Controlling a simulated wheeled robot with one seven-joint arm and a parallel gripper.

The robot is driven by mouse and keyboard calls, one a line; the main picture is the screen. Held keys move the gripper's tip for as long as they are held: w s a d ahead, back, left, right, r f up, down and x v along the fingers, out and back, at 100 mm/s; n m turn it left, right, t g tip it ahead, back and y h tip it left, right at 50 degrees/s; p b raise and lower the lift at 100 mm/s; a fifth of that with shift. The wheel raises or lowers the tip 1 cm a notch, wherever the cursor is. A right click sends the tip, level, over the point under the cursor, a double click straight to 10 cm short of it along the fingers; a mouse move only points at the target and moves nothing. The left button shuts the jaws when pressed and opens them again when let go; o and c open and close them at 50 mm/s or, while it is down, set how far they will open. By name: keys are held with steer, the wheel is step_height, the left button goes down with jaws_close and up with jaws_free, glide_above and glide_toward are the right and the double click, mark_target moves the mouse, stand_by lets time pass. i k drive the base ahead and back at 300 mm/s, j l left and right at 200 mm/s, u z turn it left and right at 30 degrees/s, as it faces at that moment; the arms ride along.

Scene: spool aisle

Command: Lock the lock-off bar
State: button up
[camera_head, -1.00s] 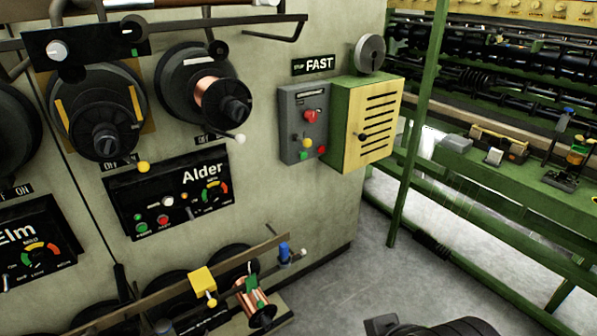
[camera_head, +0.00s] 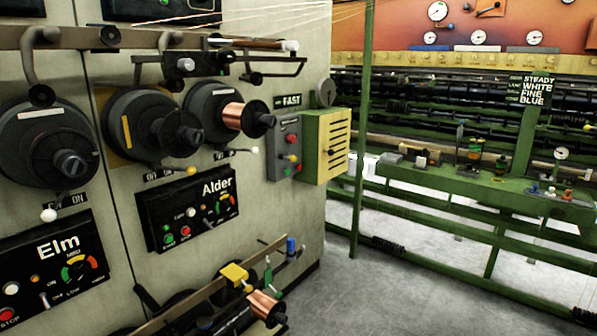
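I cannot tell for certain which part is the lock-off bar. A long low bar (camera_head: 215,290) slopes across the front of the grey machine, with a yellow block (camera_head: 235,272) on it and a blue knob (camera_head: 291,246) near its far end. Another long bar (camera_head: 130,39) runs across the top, above the spools, with a white tip at its right end. A copper spool (camera_head: 264,305) sits by the low bar. My gripper is not in view.
The Alder panel (camera_head: 190,212) and Elm panel (camera_head: 55,265) have buttons and dials. Short levers with ball ends stick out under the black spools. A yellow-green box (camera_head: 327,146) juts from the machine's right end. Grey floor (camera_head: 370,290) is open before the green-framed machine (camera_head: 480,176).

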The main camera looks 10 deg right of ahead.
mark_target(292, 158)
steer(key=k+j+z, duration=0.1)
steer(key=i+l+u, duration=0.1)
steer(key=i+u, duration=0.4)
steer(key=i+l+u, duration=0.2)
steer(key=u, duration=0.25)
steer(key=i+l+u, duration=0.35)
steer(key=u, duration=0.15)
steer(key=i+l+u, duration=0.2)
steer(key=l+u, duration=0.25)
steer(key=i+l+u, duration=0.15)
steer(key=l+u, duration=0.85)
steer(key=l, duration=0.15)
